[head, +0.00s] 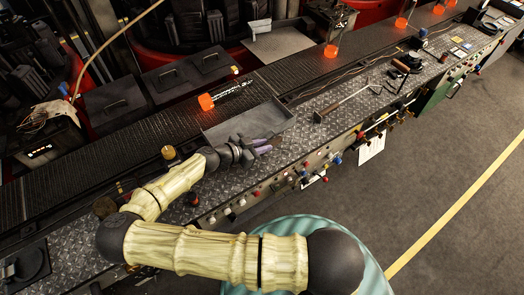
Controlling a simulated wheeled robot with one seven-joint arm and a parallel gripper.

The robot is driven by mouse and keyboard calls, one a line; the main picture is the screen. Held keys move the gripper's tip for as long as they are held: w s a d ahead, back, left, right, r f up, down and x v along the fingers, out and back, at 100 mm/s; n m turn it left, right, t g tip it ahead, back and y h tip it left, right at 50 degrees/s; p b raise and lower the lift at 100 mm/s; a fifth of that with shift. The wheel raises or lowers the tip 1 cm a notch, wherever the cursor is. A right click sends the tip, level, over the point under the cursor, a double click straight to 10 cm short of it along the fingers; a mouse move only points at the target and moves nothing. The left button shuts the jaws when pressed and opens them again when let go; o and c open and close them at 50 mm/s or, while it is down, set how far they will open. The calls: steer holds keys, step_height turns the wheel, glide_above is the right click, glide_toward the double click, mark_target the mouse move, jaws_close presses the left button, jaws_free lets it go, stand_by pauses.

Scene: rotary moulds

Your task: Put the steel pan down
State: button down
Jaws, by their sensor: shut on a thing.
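The steel pan (233,124) is a shallow grey rectangular tray over the diamond-plate bench top in the middle of the head view. My gripper (262,146) is at the pan's near right side, shut on its edge. The fingers hide part of that near edge. I cannot tell whether the pan's underside touches the bench (310,140) or is a little above it.
A long-handled tool (345,103) lies on the bench to the right, with a dark tool (405,65) beyond it. An orange lamp (206,102) stands behind the pan. Another grey tray (278,42) is at the back. Buttons and valves (290,183) line the bench front.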

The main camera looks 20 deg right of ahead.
steer(key=shift+f+p, duration=0.7)
steer(key=shift+f, duration=1.1)
steer(key=c, duration=1.3)
jaws_free()
steer(key=shift+a, duration=0.1)
steer(key=b+v, duration=0.4)
steer(key=v, duration=0.6)
steer(key=shift+s+a, duration=0.1)
steer(key=shift+a, duration=0.25)
steer(key=shift+s+a+r, duration=0.2)
steer(key=shift+a+r, duration=0.2)
steer(key=shift+a, duration=0.05)
steer(key=shift+d, duration=0.1)
